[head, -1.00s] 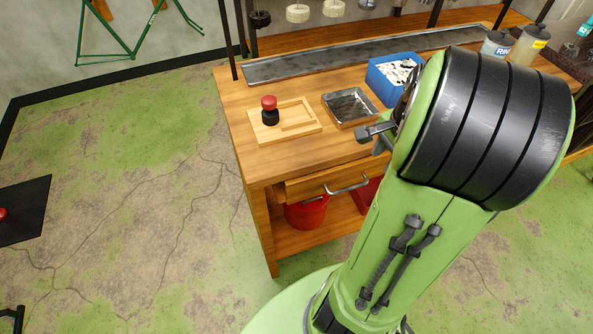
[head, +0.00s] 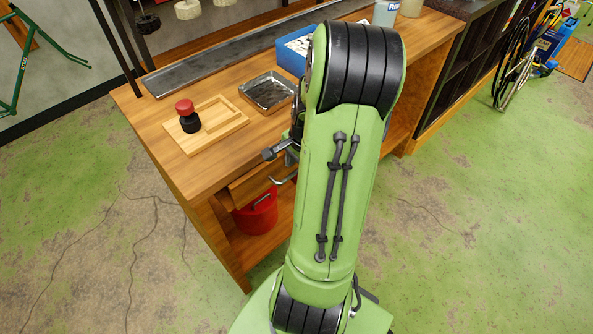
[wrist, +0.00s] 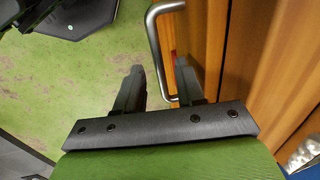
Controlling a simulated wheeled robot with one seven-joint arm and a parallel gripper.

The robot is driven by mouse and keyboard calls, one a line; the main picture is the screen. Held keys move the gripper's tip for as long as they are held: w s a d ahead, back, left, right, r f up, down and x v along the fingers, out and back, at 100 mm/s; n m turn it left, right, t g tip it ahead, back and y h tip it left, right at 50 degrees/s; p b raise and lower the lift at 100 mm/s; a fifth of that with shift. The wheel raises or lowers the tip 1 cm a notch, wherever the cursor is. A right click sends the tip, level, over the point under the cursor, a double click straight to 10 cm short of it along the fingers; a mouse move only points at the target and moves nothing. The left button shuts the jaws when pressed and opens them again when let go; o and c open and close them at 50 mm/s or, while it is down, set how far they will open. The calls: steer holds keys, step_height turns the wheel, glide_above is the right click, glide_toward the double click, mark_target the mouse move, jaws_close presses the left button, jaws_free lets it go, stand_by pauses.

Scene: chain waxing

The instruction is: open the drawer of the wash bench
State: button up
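The wooden wash bench (head: 185,165) stands left of and behind my arm in the head view. Its drawer front (head: 248,190) is under the top and looks shut, partly hidden by my arm. The metal bar handle (head: 283,179) shows only in part there; in the wrist view the bent handle (wrist: 158,38) stands out from the wooden front. My gripper (wrist: 159,82) is open and empty, its two dark fingers apart. In the wrist picture the handle's end appears between the fingers, close to the right one. I cannot tell its depth between them.
On the bench are a wooden tray (head: 222,123) with a red-topped black object (head: 187,116), a metal tray (head: 267,94) and a blue box (head: 291,58). A red bucket (head: 257,214) stands below the drawer.

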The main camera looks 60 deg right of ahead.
steer(key=shift+w+f, duration=0.1)
steer(key=shift+f, duration=0.3)
jaws_close()
